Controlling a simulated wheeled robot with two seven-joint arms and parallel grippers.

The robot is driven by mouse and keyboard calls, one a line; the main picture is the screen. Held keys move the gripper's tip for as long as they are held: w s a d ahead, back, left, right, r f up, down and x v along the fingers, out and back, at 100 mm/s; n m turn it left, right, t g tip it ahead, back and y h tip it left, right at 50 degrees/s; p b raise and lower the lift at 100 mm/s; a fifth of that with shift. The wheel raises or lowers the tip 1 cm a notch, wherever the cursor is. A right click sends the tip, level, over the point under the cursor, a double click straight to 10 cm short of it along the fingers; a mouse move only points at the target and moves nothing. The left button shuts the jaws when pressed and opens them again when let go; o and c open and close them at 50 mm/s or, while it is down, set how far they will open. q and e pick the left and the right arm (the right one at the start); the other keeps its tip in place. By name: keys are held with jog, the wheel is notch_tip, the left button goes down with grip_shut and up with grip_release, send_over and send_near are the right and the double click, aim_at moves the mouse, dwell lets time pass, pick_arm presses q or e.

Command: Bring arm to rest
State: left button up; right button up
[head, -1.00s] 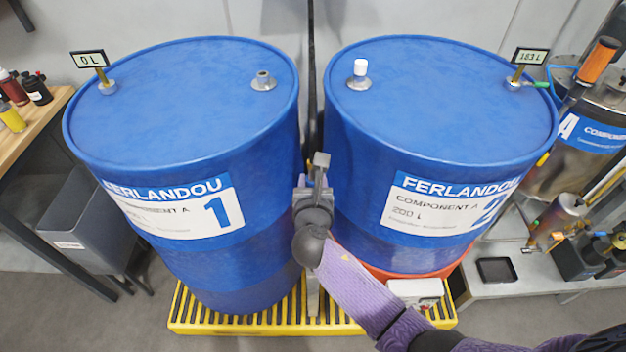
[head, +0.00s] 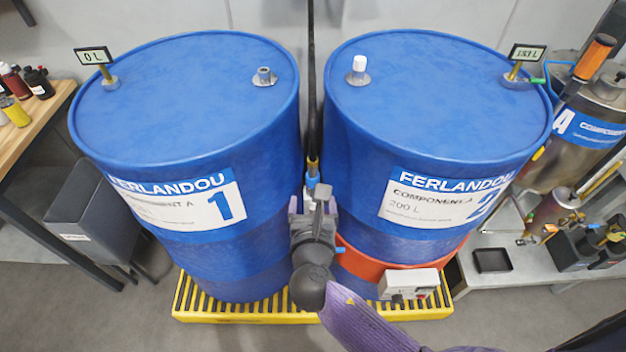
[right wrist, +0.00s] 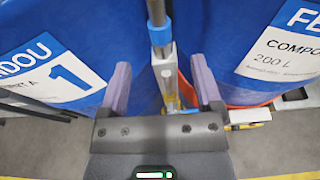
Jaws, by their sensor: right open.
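My right arm comes in from the lower right in the head view. Its gripper (head: 312,205) is in front of the gap between the two blue drums. The right wrist view shows the fingers of this gripper (right wrist: 162,88) apart, with drum 1 to the left and drum 2 to the right. A grey and blue upright pole (right wrist: 160,45) shows between the fingers, apparently beyond them; I cannot tell the distance. My left gripper is not in view.
Drum 1 (head: 185,110) and drum 2 (head: 440,100) stand on a yellow grated pallet (head: 240,312). An orange band with a white control box (head: 408,284) is around drum 2's lower part. A wooden bench (head: 45,120) is at left. A metal tank (head: 590,140) stands at right.

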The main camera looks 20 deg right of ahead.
jog(key=shift+v, duration=0.75)
jog(key=s+d+f+m+g+y+b, duration=0.2)
jog(key=s+f+m+g, duration=0.35)
jog(key=f, duration=0.85)
jog(key=s+d+f+m+g+y+b, duration=0.1)
jog(key=s+d+f+m+g, duration=0.15)
jog(key=s+f+m, duration=0.85)
jog(key=s+d+f+m+g+b, duration=0.1)
jog(key=s+f+m+g, duration=0.1)
jog(key=s+f+m, duration=0.3)
jog(key=s+d+f+m+g+y+b, duration=0.1)
jog(key=s+f+m, duration=0.5)
jog(key=s, duration=0.7)
jog(key=d+m+g, duration=0.1)
jog(key=m+g, duration=0.1)
jog(key=shift+d+f+g, duration=0.15)
jog(key=shift+f+g, duration=0.1)
jog(key=shift+g, duration=0.05)
